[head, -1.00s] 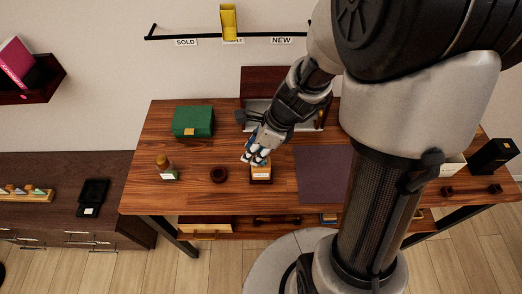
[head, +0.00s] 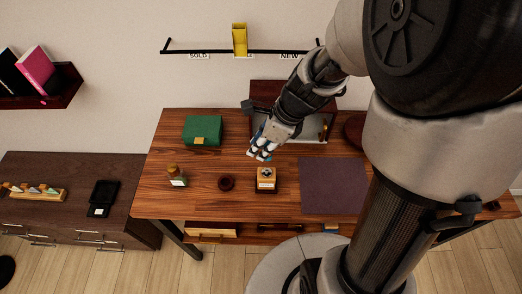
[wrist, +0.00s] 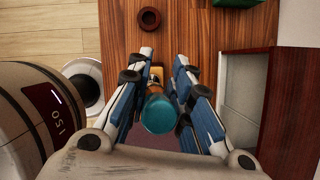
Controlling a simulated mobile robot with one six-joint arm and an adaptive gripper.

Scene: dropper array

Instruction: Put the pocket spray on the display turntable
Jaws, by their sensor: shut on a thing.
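My gripper (head: 261,150) is shut on a small cylinder with a teal top, which I take to be the pocket spray (wrist: 159,115). In the wrist view it sits between the blue and white fingers of my gripper (wrist: 165,62). It is held above the wooden table, behind a small labelled wooden block (head: 266,175), apart from it. A round dark red disc (head: 354,133), which may be the display turntable, stands at the back right of the table, partly hidden by my arm.
A green box (head: 202,130), a small bottle (head: 177,177) and a dark round cup (head: 226,183) stand on the left of the table (head: 222,158). A purple mat (head: 333,186) lies on the right. An open-fronted case (head: 310,125) stands behind my gripper.

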